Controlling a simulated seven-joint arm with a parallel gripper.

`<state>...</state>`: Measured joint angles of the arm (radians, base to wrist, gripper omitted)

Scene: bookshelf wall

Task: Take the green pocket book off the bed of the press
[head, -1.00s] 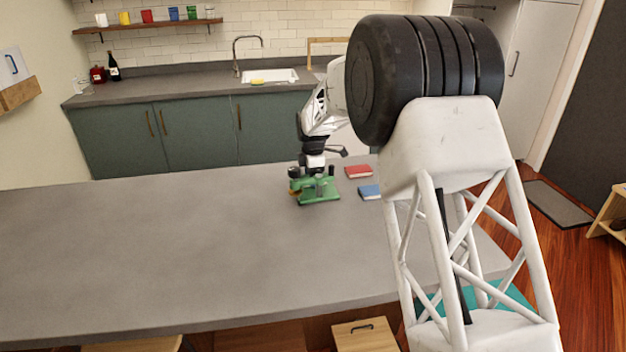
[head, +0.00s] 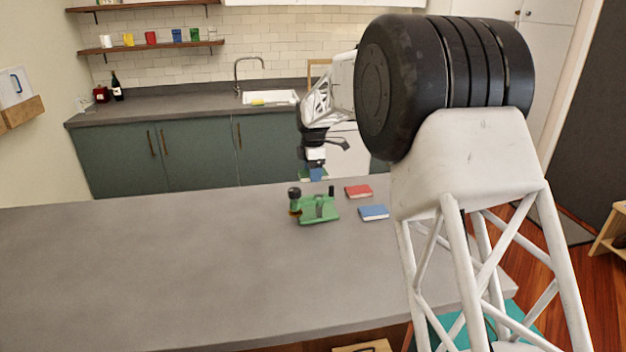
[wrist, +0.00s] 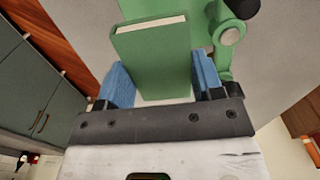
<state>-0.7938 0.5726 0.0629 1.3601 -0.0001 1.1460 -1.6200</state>
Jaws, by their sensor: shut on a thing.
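The green pocket book (wrist: 153,62) is between the blue finger pads of my gripper (wrist: 160,84) in the wrist view, its page edge facing up in that picture. My gripper is shut on it. In the head view my gripper (head: 314,172) is above the green press (head: 319,210), with a gap between them; the book is small and mostly hidden there. The press stands on the grey counter with a dark knob at its left. Part of the press (wrist: 228,40) shows behind the book in the wrist view.
A red book (head: 358,191) and a blue book (head: 374,212) lie on the grey counter (head: 150,265) to the right of the press. The counter's left and front are clear. A back counter with a sink (head: 270,98) stands beyond.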

